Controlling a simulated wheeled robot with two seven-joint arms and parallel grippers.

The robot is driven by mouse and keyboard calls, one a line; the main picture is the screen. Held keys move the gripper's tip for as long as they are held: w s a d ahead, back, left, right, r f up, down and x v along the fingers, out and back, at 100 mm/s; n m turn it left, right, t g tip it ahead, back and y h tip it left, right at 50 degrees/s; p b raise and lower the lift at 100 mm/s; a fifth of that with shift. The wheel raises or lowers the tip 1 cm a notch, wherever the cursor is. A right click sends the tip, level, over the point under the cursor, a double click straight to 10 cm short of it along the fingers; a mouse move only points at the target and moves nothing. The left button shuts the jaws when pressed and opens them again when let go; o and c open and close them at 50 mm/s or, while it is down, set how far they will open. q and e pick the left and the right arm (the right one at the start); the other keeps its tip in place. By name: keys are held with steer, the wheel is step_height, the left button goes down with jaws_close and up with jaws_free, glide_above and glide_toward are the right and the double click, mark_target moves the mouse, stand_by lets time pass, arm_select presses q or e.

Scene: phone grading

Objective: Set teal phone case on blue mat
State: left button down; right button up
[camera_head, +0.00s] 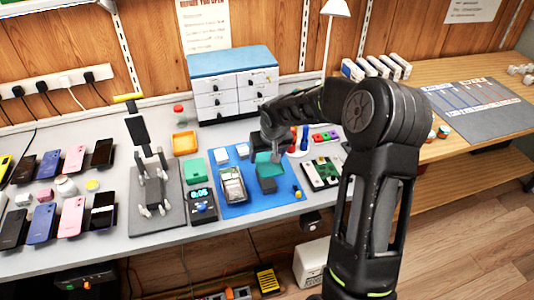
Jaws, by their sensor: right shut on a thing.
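The blue mat (285,203) lies on the grey workbench near its front edge. My right arm reaches in from the right over the mat. My right gripper (270,156) points down above the mat's upper right part, shut on the teal phone case (268,166). A dark grey block-like thing (268,186) shows just below the case; whether they touch I cannot tell. The fingertips are small and partly hidden by my arm. My left gripper is not in view.
On the mat are a clear box (232,184) and small white pieces (221,157). A green block (195,171) and a small display unit (202,204) stand left of it. A drawer cabinet (233,84) is behind. Several phones lie at the left. The mat's lower right part is mostly bare.

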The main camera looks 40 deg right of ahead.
step_height(320, 180, down, 6)
steer(key=b, duration=0.3)
steer(key=shift+f+b, duration=0.1)
steer(key=shift+b, duration=0.3)
steer(key=shift+f+b, duration=0.65)
steer(key=shift+b, duration=0.05)
steer(key=shift+b, duration=0.4)
stand_by(0.7)
steer(key=shift+f+b, duration=0.4)
steer(key=shift+b, duration=0.35)
stand_by(0.9)
stand_by(0.4)
steer(key=o, duration=1.4)
steer(key=shift+o, duration=0.5)
steer(key=shift+r+p, duration=0.3)
steer(key=shift+r, duration=0.4)
steer(key=shift+r+p, duration=2.05)
steer(key=shift+r, duration=1.4)
